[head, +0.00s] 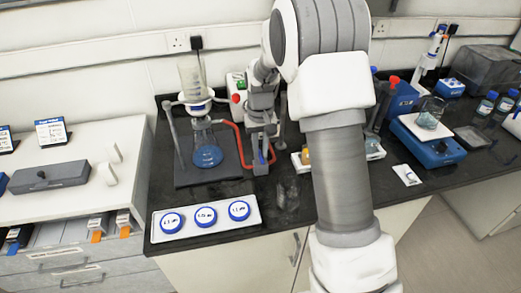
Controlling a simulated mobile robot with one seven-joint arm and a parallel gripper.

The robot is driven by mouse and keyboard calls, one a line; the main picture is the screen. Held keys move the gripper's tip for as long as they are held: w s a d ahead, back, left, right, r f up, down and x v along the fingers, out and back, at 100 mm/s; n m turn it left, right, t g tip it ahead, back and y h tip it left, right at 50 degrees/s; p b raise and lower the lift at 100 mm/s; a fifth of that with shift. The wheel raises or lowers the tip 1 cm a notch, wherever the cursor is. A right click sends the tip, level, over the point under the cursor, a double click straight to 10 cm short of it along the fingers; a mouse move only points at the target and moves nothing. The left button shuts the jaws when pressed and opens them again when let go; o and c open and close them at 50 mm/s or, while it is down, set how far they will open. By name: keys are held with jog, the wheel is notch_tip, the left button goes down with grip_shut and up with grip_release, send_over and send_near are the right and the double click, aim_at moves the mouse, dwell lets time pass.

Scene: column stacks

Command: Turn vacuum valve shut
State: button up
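A filter flask (207,152) with blue liquid stands on a dark base, under a glass funnel (192,80). Red tubing (233,128) runs from the flask to the right, towards my gripper. My gripper (262,168) points down beside the right end of the tubing, and a small blue part shows at its fingers. I cannot tell whether the fingers touch anything or how far apart they are. A red knob (236,98) shows just left of my wrist. I cannot make out a valve for certain; my gripper and arm cover part of this area.
A white tray (247,222) with several blue-rimmed discs lies at the bench's front edge. A blue device (428,148) bearing a glass beaker (430,113) stands to the right. My arm hides the middle of the bench. Bottles (487,102) stand at far right.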

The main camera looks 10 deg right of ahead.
aim_at(260, 155)
jog(key=o, duration=0.3)
jog(key=shift+o, duration=0.2)
notch_tip(260, 155, up, 18)
jog(key=p, duration=0.1)
jog(key=shift+f, duration=0.25)
jog(key=s+r+t, duration=0.1)
jog(key=s+r, duration=0.2)
jog(key=s, duration=0.4)
jog(key=s+r+t, duration=0.2)
jog(key=s+r, duration=0.2)
jog(key=s, duration=0.3)
jog(key=s+f+t, duration=0.2)
jog(key=s+f, duration=0.1)
jog(key=s, duration=1.1)
jog(key=shift+s+f+t, duration=0.25)
jog(key=shift+f+t, duration=0.05)
